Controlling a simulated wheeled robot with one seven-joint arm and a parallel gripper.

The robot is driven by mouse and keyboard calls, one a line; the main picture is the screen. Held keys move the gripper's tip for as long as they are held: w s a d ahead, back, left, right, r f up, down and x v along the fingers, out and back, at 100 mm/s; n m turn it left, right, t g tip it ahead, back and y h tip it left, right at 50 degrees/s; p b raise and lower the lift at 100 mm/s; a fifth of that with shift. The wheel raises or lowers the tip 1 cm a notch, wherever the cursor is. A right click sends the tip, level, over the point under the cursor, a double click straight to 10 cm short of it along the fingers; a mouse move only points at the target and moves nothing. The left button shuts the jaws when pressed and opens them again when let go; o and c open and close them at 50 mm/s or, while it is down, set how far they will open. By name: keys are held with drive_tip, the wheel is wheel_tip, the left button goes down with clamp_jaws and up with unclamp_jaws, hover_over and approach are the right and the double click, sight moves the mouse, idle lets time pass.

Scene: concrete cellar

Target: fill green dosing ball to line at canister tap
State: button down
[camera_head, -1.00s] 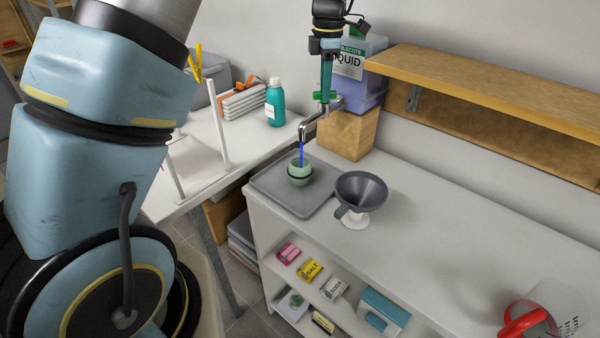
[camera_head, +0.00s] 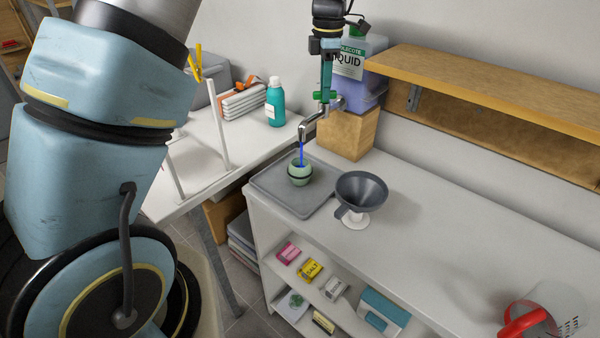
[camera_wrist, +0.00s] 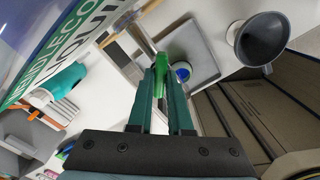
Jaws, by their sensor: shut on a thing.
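The green dosing ball (camera_head: 299,176) stands upright on the grey tray (camera_head: 277,203), under the spout of the metal tap (camera_head: 314,124). A blue stream runs from the spout into it; the level inside is too small to read. The liquid canister (camera_head: 376,70) sits on a wooden block (camera_head: 346,140). My gripper (camera_head: 325,94) is at the tap, shut on its green handle. The wrist view shows the green tap handle (camera_wrist: 182,72) between my fingers (camera_wrist: 161,90).
A grey funnel (camera_head: 361,190) on a white base stands right of the tray. A wooden shelf (camera_head: 480,95) overhangs at the right. A teal bottle (camera_head: 275,104) stands on the left table. A red-handled jug (camera_head: 545,322) is at the front right. The middle counter is clear.

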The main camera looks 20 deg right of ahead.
drive_tip(key=m, duration=0.4)
drive_tip(key=shift+p, duration=0.3)
drive_tip(key=shift+m, duration=0.7)
drive_tip(key=m, duration=0.2)
drive_tip(key=shift+m, duration=0.3)
